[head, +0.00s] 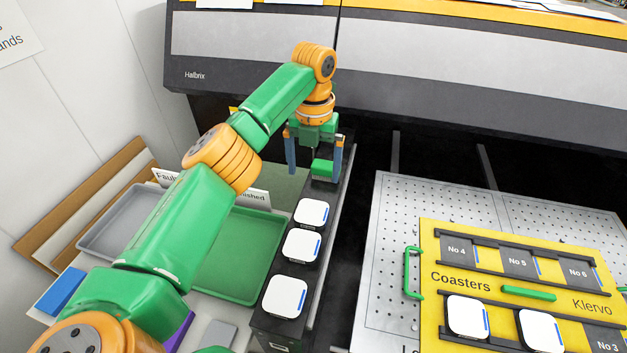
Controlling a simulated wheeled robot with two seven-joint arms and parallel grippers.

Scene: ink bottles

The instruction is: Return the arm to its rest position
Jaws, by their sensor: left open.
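My left arm (185,225), green and orange, reaches from the lower left to the back of the dark rail. My left gripper (315,163) points down over the rail's far end, its two blue-grey fingers apart. A green block (322,168) shows between the fingers; I cannot tell whether they touch it. My right gripper is not in view.
Three white coasters (303,246) sit in a row on the dark rail (265,325). A green tray (245,262) and grey tray (112,225) lie left, partly behind my arm. A yellow coaster board (440,262) lies on a perforated plate (385,235) at right. The Halbrix machine (235,78) stands behind.

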